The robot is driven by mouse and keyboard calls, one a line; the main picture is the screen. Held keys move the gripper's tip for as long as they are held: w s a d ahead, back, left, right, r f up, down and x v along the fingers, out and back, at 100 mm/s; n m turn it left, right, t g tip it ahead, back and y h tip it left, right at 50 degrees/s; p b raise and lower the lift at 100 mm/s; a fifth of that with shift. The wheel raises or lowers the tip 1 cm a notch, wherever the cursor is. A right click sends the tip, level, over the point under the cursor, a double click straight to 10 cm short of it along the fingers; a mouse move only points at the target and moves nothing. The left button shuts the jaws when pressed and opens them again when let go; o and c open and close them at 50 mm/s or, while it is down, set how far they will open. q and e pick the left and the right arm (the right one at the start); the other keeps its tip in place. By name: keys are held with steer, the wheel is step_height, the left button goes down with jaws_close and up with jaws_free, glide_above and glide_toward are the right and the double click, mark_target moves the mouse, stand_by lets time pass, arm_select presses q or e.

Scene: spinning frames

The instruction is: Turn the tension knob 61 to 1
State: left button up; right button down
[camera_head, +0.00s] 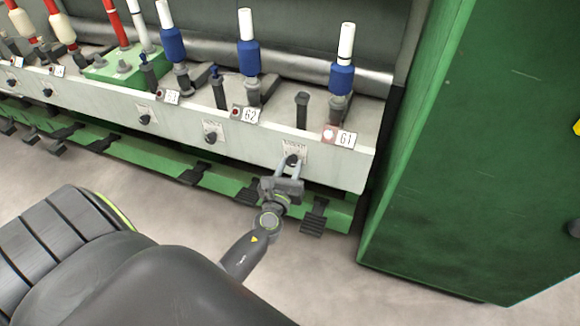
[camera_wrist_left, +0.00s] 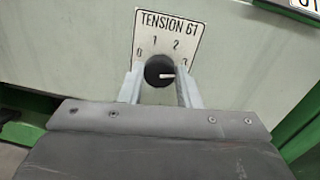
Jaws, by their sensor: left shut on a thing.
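The tension knob 61 (camera_head: 292,159) is a small dark round knob on the front of the pale machine rail, below the tag "61". In the left wrist view the knob (camera_wrist_left: 156,68) sits under a plate (camera_wrist_left: 168,26) reading "TENSION 61" with marks 0, 1, 2 and 3. The knob's white pointer line points right, toward the 3 side. My left gripper (camera_head: 289,170) is at the knob, its two fingers shut on the knob's left and right sides, as the left wrist view (camera_wrist_left: 160,82) also shows. My right gripper is not in view.
Similar knobs sit to the left on the rail, such as one below tag 62 (camera_head: 211,137). Bobbins (camera_head: 341,78) stand above. Black pedals (camera_head: 314,218) stick out below. A tall green cabinet (camera_head: 460,150) stands close on the right. The floor in front is clear.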

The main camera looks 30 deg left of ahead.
arm_select(q)
steer(key=shift+n, duration=1.3)
steer(key=n, duration=0.3)
steer(key=shift+r+n+b, duration=0.1)
steer(key=shift+n+b, duration=0.2)
steer(key=shift+n+g+h, duration=0.3)
steer(key=shift+n, duration=0.6)
steer(key=n+b, duration=0.1)
steer(key=n, duration=0.3)
steer(key=n+b, duration=0.1)
steer(key=n, duration=0.3)
steer(key=shift+a+n+h, duration=0.1)
steer(key=shift+n+h, duration=0.3)
steer(key=shift+n, duration=0.7)
steer(key=shift+r, duration=0.1)
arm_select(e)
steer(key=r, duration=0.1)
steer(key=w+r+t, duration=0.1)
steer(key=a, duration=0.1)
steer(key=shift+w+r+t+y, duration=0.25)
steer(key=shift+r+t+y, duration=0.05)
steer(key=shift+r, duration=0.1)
arm_select(q)
steer(key=shift+n, duration=0.4)
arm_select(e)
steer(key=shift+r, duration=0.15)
